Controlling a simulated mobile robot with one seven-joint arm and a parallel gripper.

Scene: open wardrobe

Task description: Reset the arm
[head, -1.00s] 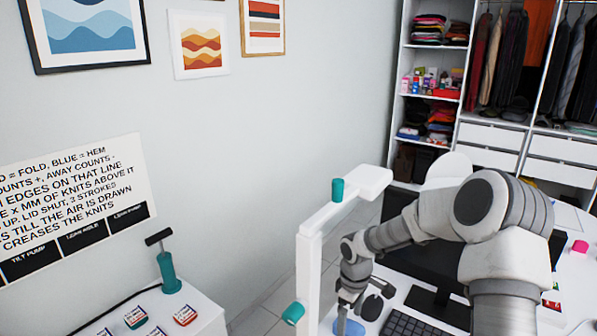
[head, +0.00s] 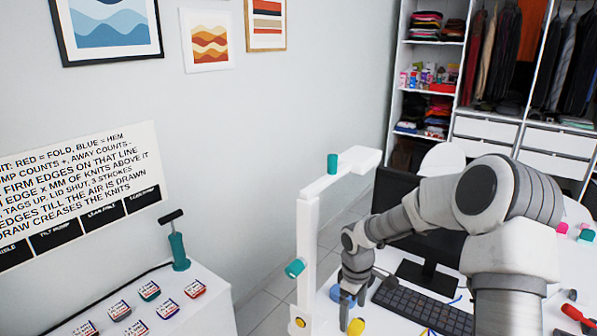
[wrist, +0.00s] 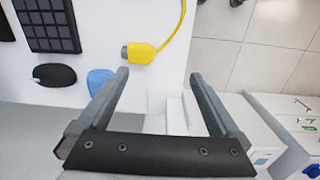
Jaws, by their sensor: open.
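My grey jointed arm (head: 430,215) reaches from the right over the desk in the head view, with its elbow bent and forearm pointing down. My gripper shows in the wrist view (wrist: 160,77) with its two fingers wide apart and nothing between them. The fingers point over the white desk edge.
A white post (head: 306,240) with teal knobs stands close left of my forearm. A monitor (head: 430,240), a keyboard (head: 425,305) and a yellow plug (wrist: 140,53) are on the desk. A pump (head: 178,245) stands on a left table. A wardrobe (head: 484,127) stands behind.

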